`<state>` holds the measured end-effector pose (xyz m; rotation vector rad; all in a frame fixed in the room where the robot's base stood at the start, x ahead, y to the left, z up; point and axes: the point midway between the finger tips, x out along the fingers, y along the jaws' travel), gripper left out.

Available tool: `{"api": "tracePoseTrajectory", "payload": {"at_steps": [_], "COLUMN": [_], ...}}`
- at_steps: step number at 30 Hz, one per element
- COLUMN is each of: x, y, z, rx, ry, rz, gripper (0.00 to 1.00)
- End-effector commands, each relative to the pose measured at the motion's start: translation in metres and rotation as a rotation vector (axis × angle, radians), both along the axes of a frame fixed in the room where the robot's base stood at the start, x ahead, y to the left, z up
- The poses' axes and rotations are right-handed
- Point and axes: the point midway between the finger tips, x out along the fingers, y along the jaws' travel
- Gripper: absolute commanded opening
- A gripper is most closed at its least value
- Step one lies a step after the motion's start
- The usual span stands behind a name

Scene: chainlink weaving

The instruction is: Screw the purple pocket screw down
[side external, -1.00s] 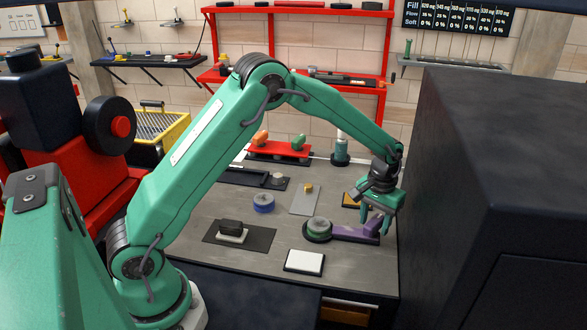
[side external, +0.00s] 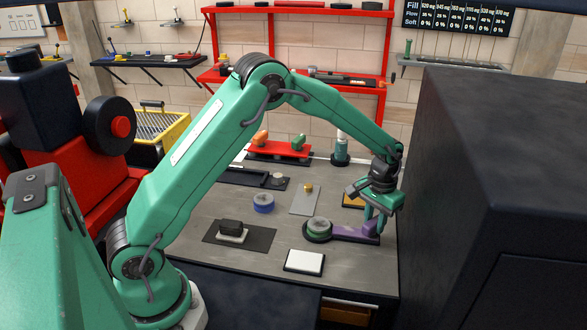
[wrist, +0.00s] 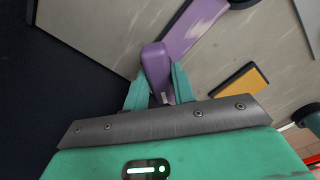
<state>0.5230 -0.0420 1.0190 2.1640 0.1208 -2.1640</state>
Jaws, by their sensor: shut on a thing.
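The purple pocket screw (wrist: 156,62) shows in the wrist view as a rounded purple piece between my two green fingers. My gripper (wrist: 160,82) is shut on it, with one finger against each side. In the side view my gripper (side external: 376,213) points down at the right end of the purple arm (side external: 346,232) on the bench. The screw is largely hidden by the fingers there. The purple arm also shows at the top of the wrist view (wrist: 196,28). Any thread or seat under the screw is hidden.
A dark round fixture with a green-grey disc (side external: 318,227) stands at the purple arm's left end. A yellow pad (side external: 353,201) lies close behind my gripper. A white pad (side external: 304,261) lies in front. A large dark cabinet (side external: 500,200) stands close on the right.

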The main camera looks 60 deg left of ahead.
Motion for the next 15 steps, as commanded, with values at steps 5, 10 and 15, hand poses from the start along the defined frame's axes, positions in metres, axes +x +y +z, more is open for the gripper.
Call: {"api": "tracePoseTrajectory", "payload": {"at_steps": [5, 10, 15], "x": [0.0001, 0.0001, 0.0001], "y": [0.0001, 0.0001, 0.0001], "z": [0.0006, 0.0006, 0.0007], "rx": [0.0, 0.0, 0.0], "ry": [0.0, 0.0, 0.0], "rz": [-0.135, -0.29, -0.451], "gripper": [0.03, 0.03, 0.03]}}
